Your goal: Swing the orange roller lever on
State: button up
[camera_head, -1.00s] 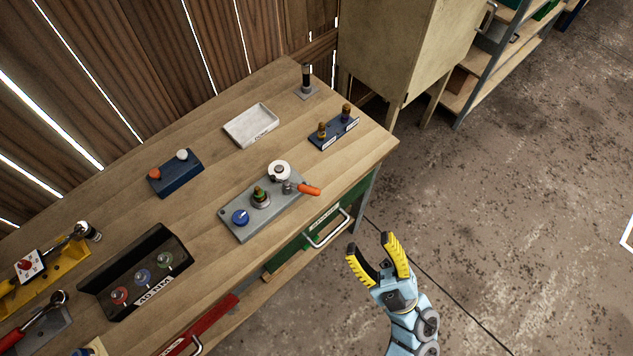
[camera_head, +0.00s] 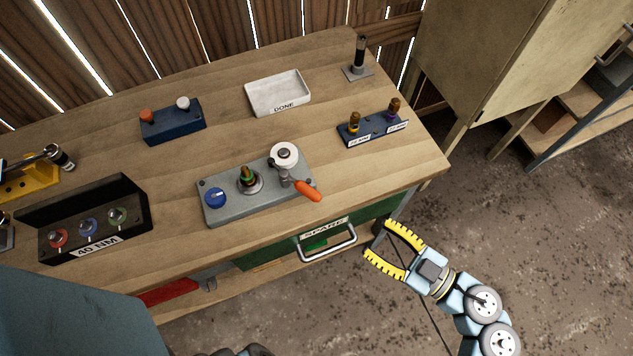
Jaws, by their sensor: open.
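The orange roller lever (camera_head: 308,190) sticks out to the lower right from a grey metal plate (camera_head: 225,208) on the workbench. Its metal pivot sits just below a white round roller (camera_head: 284,154). The plate also carries a blue knob (camera_head: 215,198) and a fitting with a green and orange top (camera_head: 248,178). My gripper (camera_head: 384,246), with yellow ribbed fingers, is open and empty. It is in front of the bench's front edge, below and right of the lever, apart from it, with its fingers pointing left.
A black 40 NM box (camera_head: 84,220) is at left. A green drawer with a handle (camera_head: 328,244) is below the bench edge.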

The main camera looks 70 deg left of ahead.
aim_at(310, 192)
jog(key=b+x, duration=0.2)
jog(key=x, duration=1.5)
jog(key=shift+s+b, duration=0.15)
jog(key=shift+b, duration=0.15)
grip_shut()
